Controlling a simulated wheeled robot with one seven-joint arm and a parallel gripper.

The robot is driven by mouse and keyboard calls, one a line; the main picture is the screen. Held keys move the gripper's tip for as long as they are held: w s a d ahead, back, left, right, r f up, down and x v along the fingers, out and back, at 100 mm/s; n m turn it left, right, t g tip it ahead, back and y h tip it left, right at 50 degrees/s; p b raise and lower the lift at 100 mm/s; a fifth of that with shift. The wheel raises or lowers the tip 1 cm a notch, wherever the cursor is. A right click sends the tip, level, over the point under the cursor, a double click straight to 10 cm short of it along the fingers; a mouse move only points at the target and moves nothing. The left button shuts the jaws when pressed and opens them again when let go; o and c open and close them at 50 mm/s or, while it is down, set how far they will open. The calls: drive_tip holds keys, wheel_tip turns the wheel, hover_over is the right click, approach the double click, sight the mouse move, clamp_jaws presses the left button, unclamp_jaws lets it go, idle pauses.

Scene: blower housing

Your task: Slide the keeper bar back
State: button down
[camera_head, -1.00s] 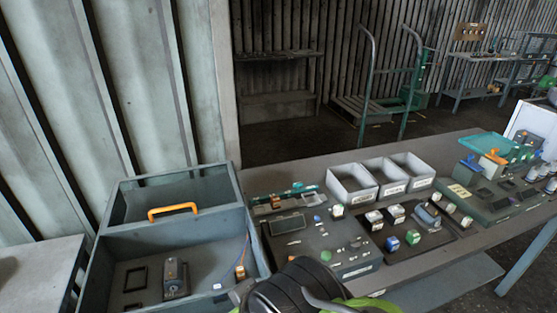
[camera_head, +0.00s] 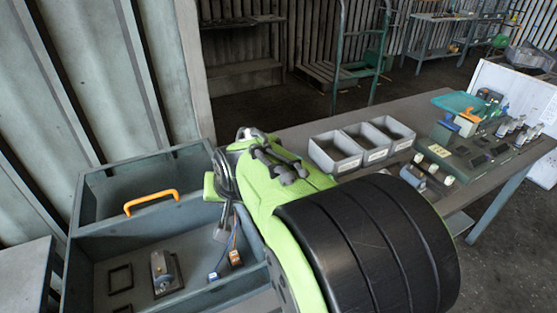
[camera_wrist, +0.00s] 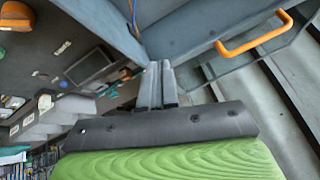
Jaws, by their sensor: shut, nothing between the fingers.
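The blue-grey blower housing (camera_head: 72,243) is an open box with two compartments at the left of the head view. An orange handle (camera_head: 150,201) stands on the divider and also shows in the wrist view (camera_wrist: 254,34). In the front compartment, a small grey metal block on a dark plate (camera_head: 163,272) sits beside dark square frames (camera_head: 120,279). I cannot tell which part is the keeper bar. My gripper (camera_wrist: 160,66) is shut and empty, its fingertips over the housing's wall near the handle; whether they touch is unclear.
A small orange-brown block (camera_head: 235,258) with a blue wire lies at the right of the front compartment. White bins (camera_head: 336,153) and a green-grey fixture board (camera_head: 440,150) stand on the workbench to the right. My arm hides much of the bench.

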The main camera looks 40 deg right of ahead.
drive_tip(key=w+d+f+m, duration=0.1)
drive_tip(key=d+f, duration=0.1)
drive_tip(key=d, duration=0.1)
drive_tip(key=w+d+f+m+t, duration=0.1)
drive_tip(key=w+d+m, duration=0.1)
drive_tip(key=d, duration=0.2)
drive_tip(key=w+d+f+m, duration=0.2)
drive_tip(key=d, duration=0.2)
drive_tip(key=shift+w+d+f+t+b, duration=0.1)
drive_tip(key=shift+w+f+t+b, duration=0.2)
drive_tip(key=shift+t+b, duration=0.1)
drive_tip(key=s+d+f+m+t+h, duration=0.1)
drive_tip(key=d+m, duration=0.8)
drive_tip(key=d, duration=0.9)
wheel_tip(320, 180, down, 3)
drive_tip(key=shift+s+t+h+b, duration=0.15)
drive_tip(key=shift+t+h+b, duration=0.25)
drive_tip(key=shift+t+h, duration=0.55)
drive_tip(key=shift+d+t+y, duration=0.1)
drive_tip(key=shift+t+y, duration=0.15)
drive_tip(key=b+x, duration=0.1)
drive_tip(key=x, duration=0.9)
